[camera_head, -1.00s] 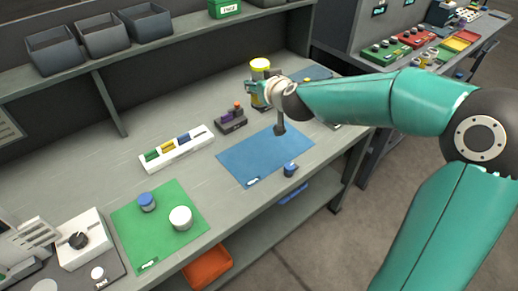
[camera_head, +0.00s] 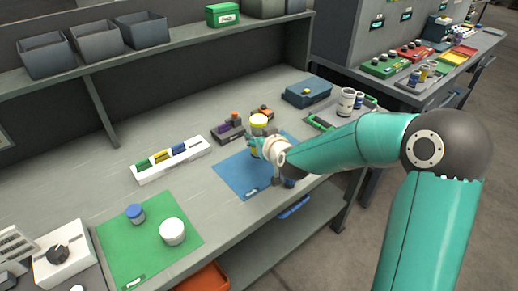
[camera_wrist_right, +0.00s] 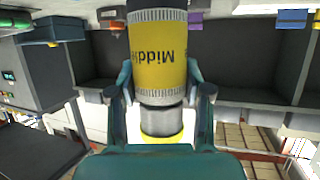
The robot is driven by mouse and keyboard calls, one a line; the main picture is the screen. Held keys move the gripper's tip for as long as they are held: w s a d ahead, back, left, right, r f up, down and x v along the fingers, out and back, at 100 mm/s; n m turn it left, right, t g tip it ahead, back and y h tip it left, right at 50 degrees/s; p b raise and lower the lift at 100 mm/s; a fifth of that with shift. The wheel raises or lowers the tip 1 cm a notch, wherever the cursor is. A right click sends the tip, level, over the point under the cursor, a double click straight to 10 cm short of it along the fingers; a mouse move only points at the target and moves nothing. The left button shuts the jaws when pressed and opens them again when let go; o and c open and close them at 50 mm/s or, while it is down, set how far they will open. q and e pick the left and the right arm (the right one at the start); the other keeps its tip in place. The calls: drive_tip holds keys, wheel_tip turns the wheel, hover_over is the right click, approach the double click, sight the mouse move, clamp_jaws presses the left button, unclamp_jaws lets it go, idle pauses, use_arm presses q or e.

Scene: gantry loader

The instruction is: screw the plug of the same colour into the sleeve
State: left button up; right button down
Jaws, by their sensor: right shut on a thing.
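My right gripper (camera_head: 259,141) is shut on a cylinder (camera_head: 259,122) with a yellow top, held upright over the blue mat (camera_head: 232,173). In the right wrist view the cylinder (camera_wrist_right: 158,55) has a yellow band lettered "Midd…", ribbed pale rims and a narrower grey neck. The fingers (camera_wrist_right: 160,90) sit on both sides of it. A blue plug-like piece (camera_head: 135,213) and a wider white cylinder (camera_head: 172,232) stand on the green mat (camera_head: 120,265). My left gripper is not in view.
A white rack (camera_head: 150,176) with coloured pieces and a dark block (camera_head: 228,131) with purple and orange pieces stand behind the mats. At right are a tray (camera_head: 322,118) with white cylinders (camera_head: 346,100) and a blue box (camera_head: 308,92). Bins line the shelf above.

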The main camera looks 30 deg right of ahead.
drive_tip(key=shift+r, duration=0.1)
drive_tip(key=shift+f, duration=2.15)
drive_tip(key=shift+b, duration=0.3)
drive_tip(key=c, duration=0.5)
unclamp_jaws()
drive_tip(key=shift+f, duration=0.1)
drive_tip(key=v, duration=1.2)
drive_tip(key=shift+b, duration=0.35)
